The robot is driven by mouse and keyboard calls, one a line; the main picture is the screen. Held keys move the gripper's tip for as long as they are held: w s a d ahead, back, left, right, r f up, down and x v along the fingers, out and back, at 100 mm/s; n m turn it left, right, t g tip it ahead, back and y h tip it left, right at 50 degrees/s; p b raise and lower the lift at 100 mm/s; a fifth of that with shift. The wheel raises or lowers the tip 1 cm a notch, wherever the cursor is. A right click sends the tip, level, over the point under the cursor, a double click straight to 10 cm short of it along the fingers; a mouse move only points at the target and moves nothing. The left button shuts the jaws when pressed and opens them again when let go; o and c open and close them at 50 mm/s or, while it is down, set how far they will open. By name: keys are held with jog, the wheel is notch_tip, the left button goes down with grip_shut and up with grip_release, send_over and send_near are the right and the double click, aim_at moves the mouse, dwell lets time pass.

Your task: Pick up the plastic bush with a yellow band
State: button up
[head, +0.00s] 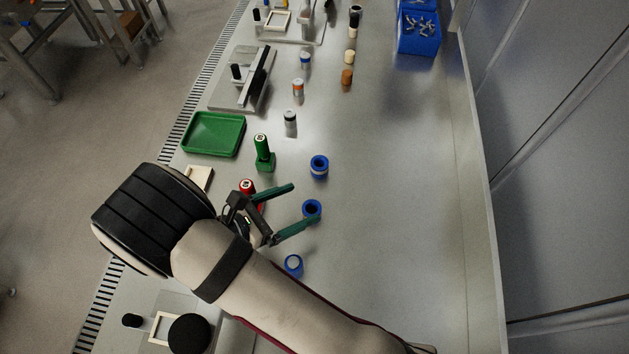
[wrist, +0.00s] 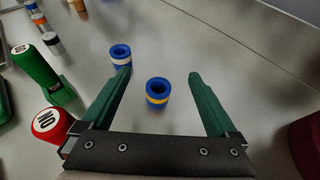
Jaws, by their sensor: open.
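The blue plastic bush with a yellow band (wrist: 157,98) stands upright on the bench in the wrist view, its round hole facing up. It also shows in the head view (head: 312,208), partly behind a finger. My gripper (wrist: 160,74) is open, its two green fingers on either side of the bush with a gap to each in the picture. In the head view my gripper (head: 304,203) reaches over the bench toward the bush. I cannot tell how high the fingertips are above the bench.
A blue bush with a white band (wrist: 121,58) stands beyond the left fingertip. Another blue bush (head: 293,266) stands nearer. A green stamp-like piece (head: 263,152) and a red one (wrist: 51,124) stand left. The bench (head: 400,200) is clear to the right.

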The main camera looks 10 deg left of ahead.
aim_at(317, 206)
notch_tip(317, 206, down, 4)
jog(key=shift+f, duration=0.25)
jog(key=x, duration=0.7)
jog(key=shift+w+d+f, duration=0.15)
jog(key=shift+d+f, duration=0.05)
jog(key=shift+d, duration=0.05)
jog(key=shift+r, duration=0.1)
grip_shut()
